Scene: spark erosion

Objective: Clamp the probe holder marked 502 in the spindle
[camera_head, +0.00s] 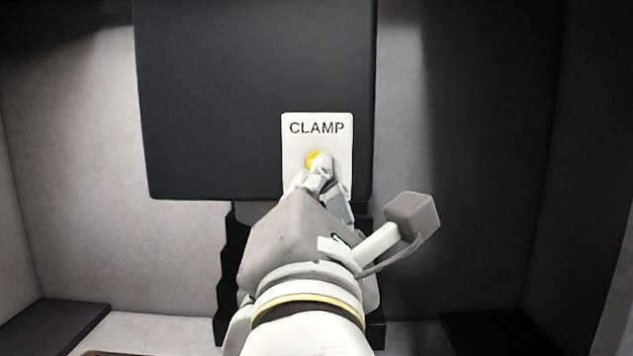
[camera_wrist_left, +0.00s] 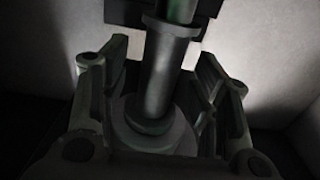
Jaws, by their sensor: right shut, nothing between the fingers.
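My right gripper (camera_head: 318,168) is shut and empty, with its tips at the yellow button (camera_head: 312,159) on the white CLAMP plate (camera_head: 316,128). In the left wrist view, a grey cylindrical part with a wide round flange (camera_wrist_left: 150,132), likely the probe holder, stands between the fingers of my left gripper (camera_wrist_left: 162,62). The dim picture does not show whether the fingers touch it. No number 502 is visible. My left gripper does not show in the head view.
The CLAMP plate is on a large black block (camera_head: 240,90), likely the spindle head. Dark stepped parts (camera_head: 232,260) lie below it, partly behind my right arm. Grey walls (camera_head: 70,130) stand on both sides, with dark ledges (camera_head: 55,325) low down.

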